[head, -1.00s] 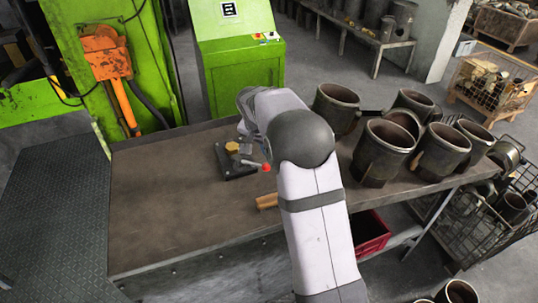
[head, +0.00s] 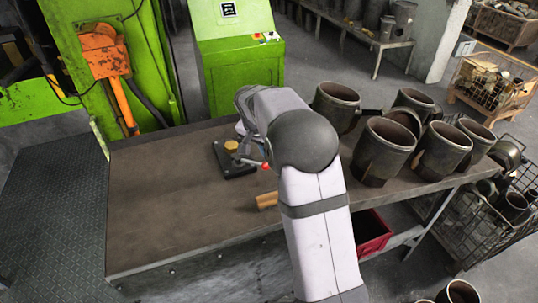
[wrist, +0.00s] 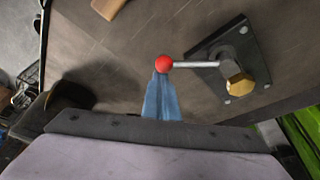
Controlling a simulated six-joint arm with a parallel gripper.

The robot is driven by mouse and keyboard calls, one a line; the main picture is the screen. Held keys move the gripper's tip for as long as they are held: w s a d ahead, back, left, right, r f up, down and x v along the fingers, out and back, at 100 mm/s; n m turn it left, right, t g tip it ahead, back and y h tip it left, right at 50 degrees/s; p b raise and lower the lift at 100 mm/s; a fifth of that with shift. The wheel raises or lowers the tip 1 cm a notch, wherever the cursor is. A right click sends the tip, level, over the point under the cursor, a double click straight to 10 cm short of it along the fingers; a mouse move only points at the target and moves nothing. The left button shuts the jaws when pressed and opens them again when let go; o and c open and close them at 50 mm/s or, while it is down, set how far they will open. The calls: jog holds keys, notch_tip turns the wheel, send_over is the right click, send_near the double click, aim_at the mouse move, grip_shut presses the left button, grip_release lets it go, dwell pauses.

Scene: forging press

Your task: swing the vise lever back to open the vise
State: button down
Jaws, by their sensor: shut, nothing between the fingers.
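The vise has a dark square base plate (wrist: 245,98) on the bench, a gold hex piece (wrist: 239,86) and a silver lever (wrist: 196,65) ending in a red ball (wrist: 164,64). In the head view the vise base (head: 238,171) sits left of my arm, with the lever's red ball (head: 265,166) pointing right. My gripper's blue fingers (wrist: 161,92) are shut and empty. Their tips are at the red ball in the wrist view; I cannot tell whether they touch it. The gripper is mostly hidden by my arm in the head view.
A small wooden block (head: 267,200) lies on the bench (head: 165,205) in front of the vise. Several dark metal cylinders (head: 383,150) stand on the bench's right side. A green control cabinet (head: 243,80) stands behind. The bench's left part is clear.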

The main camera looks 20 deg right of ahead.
jog(key=shift+w+d+r+p, duration=0.25)
jog(key=shift+d+p, duration=0.2)
jog(key=w+d+p, duration=0.1)
jog(key=d+p, duration=0.1)
jog(key=shift+w+d+r, duration=0.3)
jog(key=shift+w+r, duration=0.05)
jog(key=b+v, duration=0.3)
jog(key=v, duration=0.6)
jog(key=shift+a+r, duration=0.25)
jog(key=shift+a, duration=0.05)
jog(key=shift+s, duration=0.1)
